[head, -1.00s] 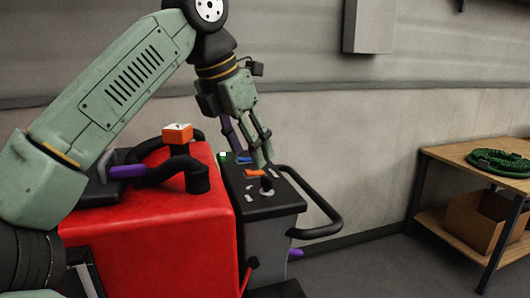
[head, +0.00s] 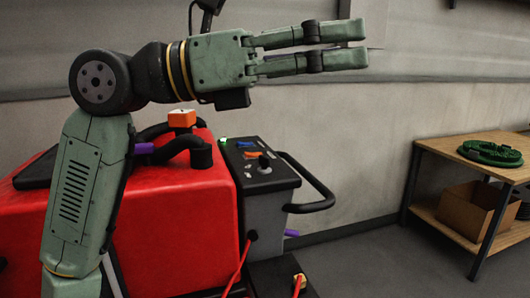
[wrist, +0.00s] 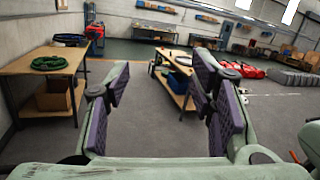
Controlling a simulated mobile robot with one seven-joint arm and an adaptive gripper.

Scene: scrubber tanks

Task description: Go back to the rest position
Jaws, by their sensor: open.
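My gripper (head: 345,46) is raised in the head view, level and pointing right, above and apart from the red scrubber (head: 180,220). Its two fingers are spread with nothing between them. In the wrist view my gripper (wrist: 160,95) is also open and empty, facing the open room. The scrubber's black control panel (head: 262,172) carries blue and orange switches, a dark knob and a green light. An orange block-shaped cap (head: 182,118) sits on top of the red body by a black hose (head: 190,148).
A wooden table (head: 455,146) at right holds a green coiled hose (head: 490,153), with a cardboard box (head: 472,209) on its lower shelf. The black handle (head: 320,190) sticks out from the scrubber. Another table (wrist: 178,72) stands ahead in the wrist view. Grey floor lies between.

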